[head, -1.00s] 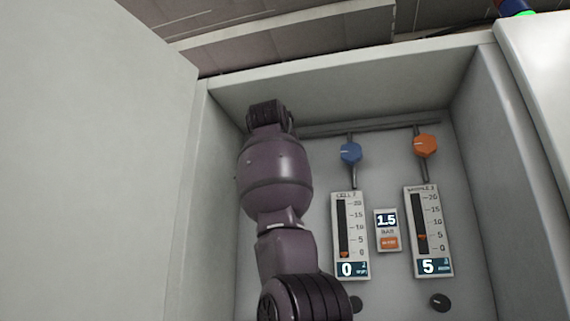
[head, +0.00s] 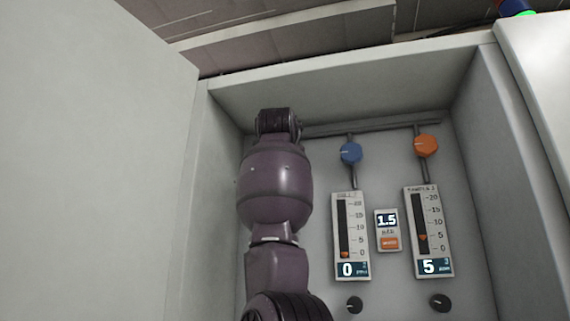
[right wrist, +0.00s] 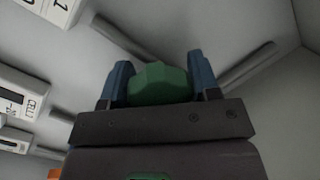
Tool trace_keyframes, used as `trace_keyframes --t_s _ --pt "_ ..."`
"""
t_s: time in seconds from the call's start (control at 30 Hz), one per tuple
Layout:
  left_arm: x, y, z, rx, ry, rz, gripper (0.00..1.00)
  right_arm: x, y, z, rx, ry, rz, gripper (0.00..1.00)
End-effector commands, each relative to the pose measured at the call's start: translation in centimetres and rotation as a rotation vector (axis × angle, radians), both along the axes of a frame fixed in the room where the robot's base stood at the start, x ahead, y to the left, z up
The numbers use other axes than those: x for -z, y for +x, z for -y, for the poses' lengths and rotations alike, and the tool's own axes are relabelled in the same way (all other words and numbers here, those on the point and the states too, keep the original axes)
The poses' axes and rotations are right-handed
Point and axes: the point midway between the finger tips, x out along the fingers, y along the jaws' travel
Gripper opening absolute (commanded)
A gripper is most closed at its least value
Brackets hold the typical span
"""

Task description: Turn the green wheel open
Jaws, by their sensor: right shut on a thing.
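The green wheel (right wrist: 160,84) shows in the right wrist view, between the two blue fingers of my right gripper (right wrist: 162,82). The gripper is shut on it, with one finger on each side. A grey pipe runs out from behind the wheel on both sides. In the head view the wheel is hidden behind my own purple arm, which reaches up into the cabinet (head: 350,81) at its left part. My left gripper is in neither view.
Right of my arm are a blue knob (head: 350,153) and an orange knob (head: 426,145) on pipes. Below them are a left gauge reading 0 (head: 350,236), a small 1.5 display (head: 387,230) and a right gauge reading 5 (head: 429,232). The open door (head: 95,160) stands at left.

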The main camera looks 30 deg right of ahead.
Motion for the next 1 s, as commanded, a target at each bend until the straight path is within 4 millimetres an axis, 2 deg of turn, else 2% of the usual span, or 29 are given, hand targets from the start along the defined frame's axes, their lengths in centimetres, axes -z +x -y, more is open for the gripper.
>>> trace_keyframes --t_s 0.4,1.0 --pt "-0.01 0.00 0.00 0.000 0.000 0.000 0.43 -0.07 0.02 -0.02 0.000 0.175 0.207 0.32" --pt "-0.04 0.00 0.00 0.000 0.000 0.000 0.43 -0.23 -0.07 -0.02 0.000 0.224 0.268 0.32"
